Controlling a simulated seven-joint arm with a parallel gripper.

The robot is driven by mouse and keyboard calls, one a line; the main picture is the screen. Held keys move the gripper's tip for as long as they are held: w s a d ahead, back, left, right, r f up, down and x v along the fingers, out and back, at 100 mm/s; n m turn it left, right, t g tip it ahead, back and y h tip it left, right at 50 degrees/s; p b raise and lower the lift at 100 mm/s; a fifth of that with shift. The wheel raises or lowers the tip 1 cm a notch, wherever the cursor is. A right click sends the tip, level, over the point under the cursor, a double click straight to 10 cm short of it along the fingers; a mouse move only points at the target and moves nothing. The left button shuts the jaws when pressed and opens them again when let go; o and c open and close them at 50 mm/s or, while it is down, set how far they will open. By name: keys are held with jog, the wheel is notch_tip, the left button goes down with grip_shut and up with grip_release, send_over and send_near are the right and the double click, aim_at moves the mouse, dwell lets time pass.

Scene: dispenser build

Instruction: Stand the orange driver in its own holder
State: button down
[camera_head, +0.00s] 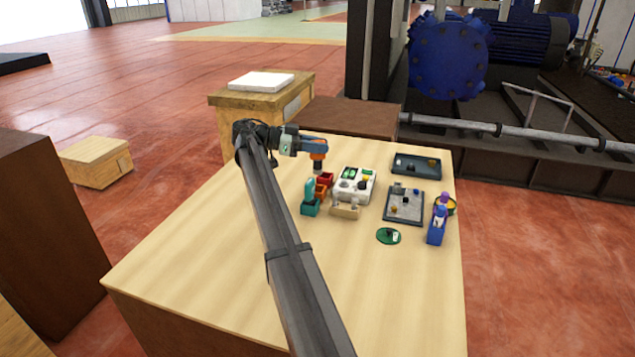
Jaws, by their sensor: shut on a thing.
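My gripper (312,143) is at the back left of the table and shut on the orange driver (318,157), which hangs with its dark end down. The driver is above and just behind a row of small holders. The orange holder (321,192) is the middle one of the row and looks empty. A red holder (325,179) stands behind it. In front is a teal holder (310,208) with a teal driver (309,188) upright in it. The exact gap between the orange driver and the holders cannot be told from this view.
Right of the holders is a white block (353,185) with green and dark parts, with a small wooden rack (345,211) before it. The front table is clear.

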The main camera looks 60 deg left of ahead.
aim_at(316, 171)
jog(key=shift+f, duration=4.25)
jog(key=shift+f, duration=0.15)
jog(key=c, duration=0.9)
grip_release()
jog(key=shift+c, duration=0.2)
jog(key=shift+s+a+r, duration=0.1)
jog(key=shift+s+r, duration=0.1)
jog(key=v, duration=1.1)
jog(key=shift+s, duration=0.3)
jog(key=shift+r, duration=0.15)
